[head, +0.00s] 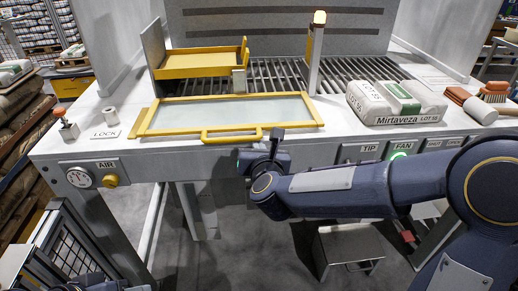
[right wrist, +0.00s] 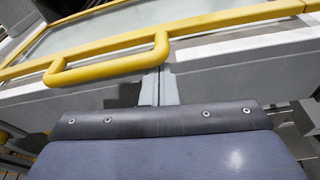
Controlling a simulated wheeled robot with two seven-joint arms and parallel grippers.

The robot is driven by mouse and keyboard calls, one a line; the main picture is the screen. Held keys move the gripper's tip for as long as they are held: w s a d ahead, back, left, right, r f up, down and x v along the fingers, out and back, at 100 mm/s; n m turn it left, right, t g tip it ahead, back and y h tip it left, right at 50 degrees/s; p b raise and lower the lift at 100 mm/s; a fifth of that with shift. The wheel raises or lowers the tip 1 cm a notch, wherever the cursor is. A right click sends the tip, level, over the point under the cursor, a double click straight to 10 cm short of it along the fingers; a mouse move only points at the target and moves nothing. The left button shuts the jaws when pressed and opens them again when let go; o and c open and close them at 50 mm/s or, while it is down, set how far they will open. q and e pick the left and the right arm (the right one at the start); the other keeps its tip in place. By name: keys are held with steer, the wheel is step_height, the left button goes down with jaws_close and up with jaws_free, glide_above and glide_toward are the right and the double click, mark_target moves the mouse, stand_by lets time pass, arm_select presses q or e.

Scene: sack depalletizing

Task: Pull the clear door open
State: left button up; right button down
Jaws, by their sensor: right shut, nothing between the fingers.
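The clear door (head: 225,112) is a see-through panel in a yellow frame, lying low and nearly flat at the front of the grey bench. Its yellow bar handle (head: 231,138) sticks out over the bench's front edge; the handle also shows in the right wrist view (right wrist: 110,63). My right gripper (head: 275,136) is shut and empty at the right end of the handle. In the right wrist view its closed fingers (right wrist: 160,82) stand just below the handle's right bend; I cannot tell whether they touch it. My left gripper is not in view.
A slatted grate (head: 280,78) and a yellow tray (head: 200,62) lie behind the door. White sacks (head: 395,103) and a brush (head: 492,92) are on the right. A gauge (head: 80,177) and lit fan button (head: 399,155) are on the front panel. A stool (head: 348,245) stands below.

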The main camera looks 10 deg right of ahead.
mark_target(258, 131)
steer(key=shift+r, duration=0.1)
steer(key=shift+g, duration=0.9)
step_height(258, 131, up, 5)
steer(key=p, duration=0.6)
steer(key=shift+w+f+p, duration=0.1)
steer(key=shift+f+p, duration=0.1)
steer(key=shift+p, duration=0.15)
